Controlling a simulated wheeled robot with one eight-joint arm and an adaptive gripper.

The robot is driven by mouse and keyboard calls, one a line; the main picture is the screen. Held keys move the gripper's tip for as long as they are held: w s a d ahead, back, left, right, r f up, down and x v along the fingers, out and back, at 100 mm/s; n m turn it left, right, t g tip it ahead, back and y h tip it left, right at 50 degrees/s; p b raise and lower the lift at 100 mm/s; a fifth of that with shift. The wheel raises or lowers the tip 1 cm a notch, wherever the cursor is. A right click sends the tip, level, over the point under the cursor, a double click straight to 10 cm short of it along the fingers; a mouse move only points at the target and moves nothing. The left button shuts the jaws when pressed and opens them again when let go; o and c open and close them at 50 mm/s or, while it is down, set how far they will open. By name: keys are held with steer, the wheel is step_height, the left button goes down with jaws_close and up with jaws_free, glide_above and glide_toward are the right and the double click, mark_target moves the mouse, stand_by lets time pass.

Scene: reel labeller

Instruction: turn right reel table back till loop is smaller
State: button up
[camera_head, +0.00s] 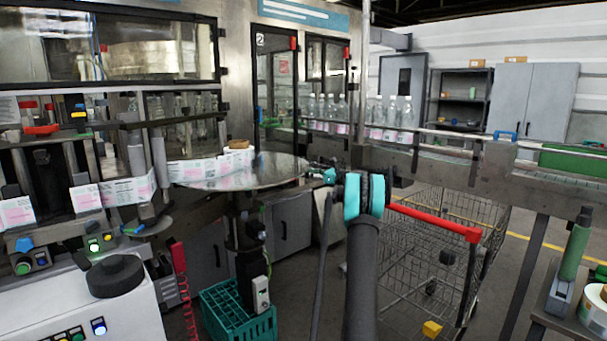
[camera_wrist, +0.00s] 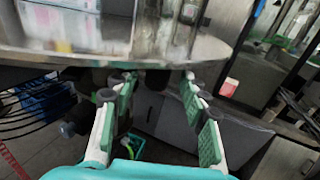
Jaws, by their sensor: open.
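The right reel table (camera_head: 272,170) is a round, shiny metal disc on a dark post. A label roll (camera_head: 215,170) with pink-and-white labels lies on its left part, and a label web (camera_head: 125,190) runs left from it to the machine. My gripper (camera_head: 316,174) is at the disc's right edge. In the wrist view the disc's rim (camera_wrist: 120,55) crosses the top. My gripper (camera_wrist: 158,88) has its green-padded fingers spread, with nothing held between them. The fingertips appear just below or at the rim; I cannot tell whether they touch it.
A green crate (camera_head: 240,312) stands below the table post. A wire cart (camera_head: 440,265) with a red handle is right of my arm. A conveyor with bottles (camera_head: 385,115) runs behind. A white cabinet with a black knob (camera_head: 115,276) stands at front left.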

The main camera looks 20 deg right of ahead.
steer(key=v, duration=0.9)
steer(key=shift+s+d, duration=0.2)
